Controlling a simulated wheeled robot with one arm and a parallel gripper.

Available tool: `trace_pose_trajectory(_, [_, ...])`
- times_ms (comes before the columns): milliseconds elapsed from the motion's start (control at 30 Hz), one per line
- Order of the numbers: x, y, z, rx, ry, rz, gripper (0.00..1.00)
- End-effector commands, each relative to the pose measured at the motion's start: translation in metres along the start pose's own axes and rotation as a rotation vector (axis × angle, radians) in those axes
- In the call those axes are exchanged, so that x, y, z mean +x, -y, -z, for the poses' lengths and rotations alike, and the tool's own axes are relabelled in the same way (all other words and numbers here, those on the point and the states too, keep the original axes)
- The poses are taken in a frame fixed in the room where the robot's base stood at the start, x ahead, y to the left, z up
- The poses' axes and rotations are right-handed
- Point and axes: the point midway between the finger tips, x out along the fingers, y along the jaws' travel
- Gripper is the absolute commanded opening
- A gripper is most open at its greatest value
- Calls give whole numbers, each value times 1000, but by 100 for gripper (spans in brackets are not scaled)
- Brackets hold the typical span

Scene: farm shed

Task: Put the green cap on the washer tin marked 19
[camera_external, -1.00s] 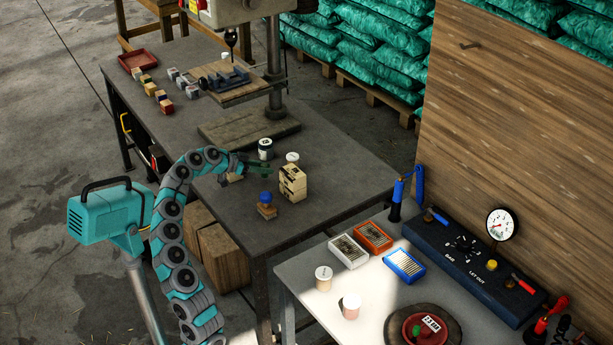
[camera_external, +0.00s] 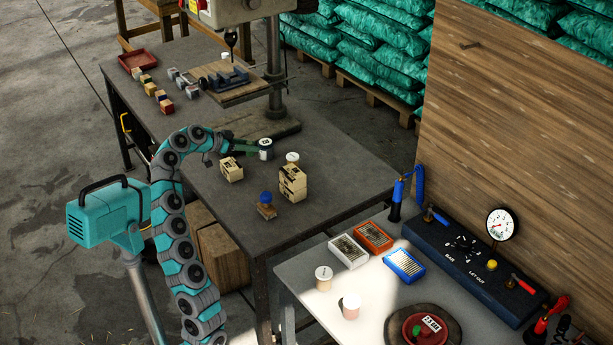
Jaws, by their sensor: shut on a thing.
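My gripper (camera_external: 248,147) reaches over the dark bench from the left, its fingers at the side of a dark tin with a white top (camera_external: 265,149). It is shut on that tin, which appears upright at bench height. A cream tin (camera_external: 323,279) and a pinkish tin with a pale top (camera_external: 350,307) stand on the light table. A small green piece (camera_external: 416,331) shows in a red dish (camera_external: 429,337); I cannot tell if it is the green cap. No 19 is legible on any tin.
Near my gripper are a cream box (camera_external: 231,170), a taller cream stack (camera_external: 293,184) and a blue-knobbed stamp (camera_external: 267,206). The drill press column (camera_external: 275,60) rises behind. Trays (camera_external: 404,266) and a dark control panel (camera_external: 470,262) occupy the light table. The dark bench's right side is clear.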

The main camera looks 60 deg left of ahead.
Motion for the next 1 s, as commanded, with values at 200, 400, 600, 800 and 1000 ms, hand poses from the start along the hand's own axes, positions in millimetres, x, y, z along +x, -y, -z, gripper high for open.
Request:
trace_pose_trajectory(200, [16, 22, 9, -6, 6, 2, 0])
trace_pose_trajectory(400, [38, 46, 18, -5, 5, 4, 0])
trace_pose_trajectory(600, [59, 68, 26, -4, 4, 3, 0])
trace_pose_trajectory(800, [77, 89, 32, -6, 5, 5, 0])
trace_pose_trajectory(1000, [93, 106, 37, -4, 5, 5, 0])
